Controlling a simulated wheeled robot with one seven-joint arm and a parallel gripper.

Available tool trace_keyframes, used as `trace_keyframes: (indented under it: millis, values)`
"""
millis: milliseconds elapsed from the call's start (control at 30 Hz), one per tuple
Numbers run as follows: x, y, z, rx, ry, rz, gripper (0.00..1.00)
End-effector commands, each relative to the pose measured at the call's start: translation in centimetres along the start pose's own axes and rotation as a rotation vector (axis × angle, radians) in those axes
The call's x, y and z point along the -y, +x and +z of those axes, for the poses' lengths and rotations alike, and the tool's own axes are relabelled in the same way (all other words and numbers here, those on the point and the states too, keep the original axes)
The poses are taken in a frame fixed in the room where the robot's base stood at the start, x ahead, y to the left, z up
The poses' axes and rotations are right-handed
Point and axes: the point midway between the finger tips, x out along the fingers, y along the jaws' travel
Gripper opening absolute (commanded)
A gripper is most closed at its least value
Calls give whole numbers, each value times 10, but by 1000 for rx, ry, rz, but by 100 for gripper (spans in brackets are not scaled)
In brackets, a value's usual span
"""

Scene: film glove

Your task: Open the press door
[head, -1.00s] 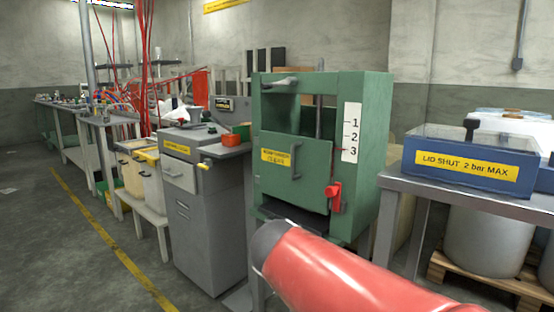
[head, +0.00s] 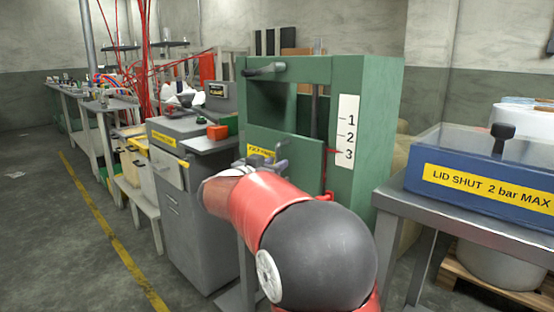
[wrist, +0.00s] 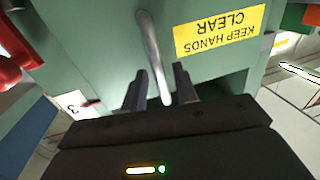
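The green press (head: 365,100) stands ahead, with its door (head: 305,155) across the lower front opening. In the wrist view, which looks upside down, the door (wrist: 110,35) fills the upper middle, with a yellow KEEP HANDS CLEAR label (wrist: 220,30). The door's metal handle (wrist: 152,50) runs down between the two dark fingers of my gripper (wrist: 160,82). The fingers are apart, one on each side of the handle, with visible gaps.
A red part (wrist: 15,50) on the press is near the fingers in the wrist view. A scale (head: 347,130) marked 1 to 3 is on the press side. A table with a blue lidded box (head: 470,180) stands right; a grey cabinet (head: 200,220) stands left.

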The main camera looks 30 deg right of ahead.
Motion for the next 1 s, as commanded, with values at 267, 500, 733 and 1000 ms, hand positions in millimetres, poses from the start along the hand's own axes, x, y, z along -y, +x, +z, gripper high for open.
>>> trace_keyframes:
  millis: [267, 500, 733, 1000]
  values:
    - [0, 18, 0, 2, 0, -1, 29]
    - [0, 18, 0, 2, 0, -1, 24]
    - [0, 18, 0, 2, 0, -1, 0]
    - [0, 18, 1, 1, 0, 1, 0]
